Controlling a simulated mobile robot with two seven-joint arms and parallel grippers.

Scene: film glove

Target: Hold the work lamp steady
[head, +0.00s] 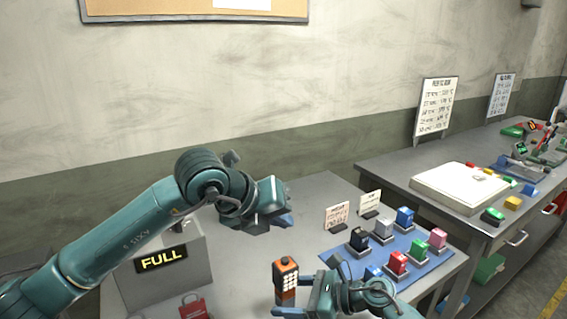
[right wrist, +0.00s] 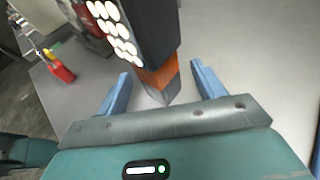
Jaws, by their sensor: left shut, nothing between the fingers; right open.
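The work lamp (head: 286,277) is a small upright orange and black block with a grid of white lights, standing near the front of the grey table. It shows large in the right wrist view (right wrist: 150,32), with its orange lower part between my right fingers. My right gripper (head: 308,284) is just right of the lamp in the head view. In the right wrist view its blue fingers (right wrist: 162,90) are apart, one on each side of the lamp, with gaps visible. My left gripper (head: 284,217) is shut and empty, higher up and behind the lamp.
A grey box with a FULL sign (head: 162,259) stands left of the lamp, behind a red item (head: 193,307). A blue mat (head: 433,262) with several coloured blocks lies to the right, with two small cards (head: 337,214) behind it. A second bench (head: 388,172) stands farther right.

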